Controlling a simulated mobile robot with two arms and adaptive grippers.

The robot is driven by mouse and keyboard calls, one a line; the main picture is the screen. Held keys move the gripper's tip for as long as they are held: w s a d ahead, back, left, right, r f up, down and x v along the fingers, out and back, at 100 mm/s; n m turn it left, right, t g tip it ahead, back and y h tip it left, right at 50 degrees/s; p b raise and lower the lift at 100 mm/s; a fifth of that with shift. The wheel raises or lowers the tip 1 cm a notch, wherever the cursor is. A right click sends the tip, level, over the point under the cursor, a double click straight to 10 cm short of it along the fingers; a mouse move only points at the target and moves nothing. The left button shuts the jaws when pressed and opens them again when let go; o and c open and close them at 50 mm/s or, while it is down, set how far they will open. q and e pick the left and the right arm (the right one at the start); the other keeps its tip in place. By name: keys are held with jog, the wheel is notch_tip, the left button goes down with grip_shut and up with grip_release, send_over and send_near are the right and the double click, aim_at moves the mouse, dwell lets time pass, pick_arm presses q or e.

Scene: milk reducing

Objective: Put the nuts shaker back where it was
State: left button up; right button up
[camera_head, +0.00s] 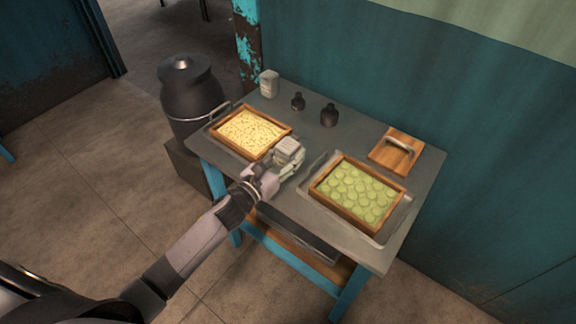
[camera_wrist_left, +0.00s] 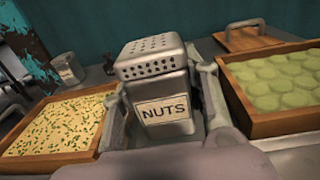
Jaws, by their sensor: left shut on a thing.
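The nuts shaker (camera_wrist_left: 160,95) is a grey metal box with a perforated lid and a "NUTS" label facing the left wrist camera. It stands roughly upright, slightly tilted in that view, between the fingers of my left gripper (camera_head: 287,157), which is shut on it. In the head view the shaker (camera_head: 289,147) is over the table (camera_head: 318,147), between the two wooden trays. I cannot tell whether its base touches the table. My right gripper is not in view.
A tray of pale topping with green bits (camera_head: 250,133) is left of the gripper; a tray of green rounds (camera_head: 357,190) is right. Another shaker (camera_head: 269,83), two dark bottles (camera_head: 298,101) (camera_head: 329,115) and a handled wooden board (camera_head: 396,150) stand along the back. The table's middle is clear.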

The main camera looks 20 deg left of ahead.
pick_arm(q)
notch_tip(320, 180, down, 4)
jog(key=shift+r, duration=0.1)
jog(key=shift+f+b, duration=0.3)
jog(key=shift+b, duration=0.2)
jog(key=o, duration=1.1)
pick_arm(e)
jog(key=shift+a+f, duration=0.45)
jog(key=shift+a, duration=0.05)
pick_arm(q)
jog(key=shift+r, duration=0.1)
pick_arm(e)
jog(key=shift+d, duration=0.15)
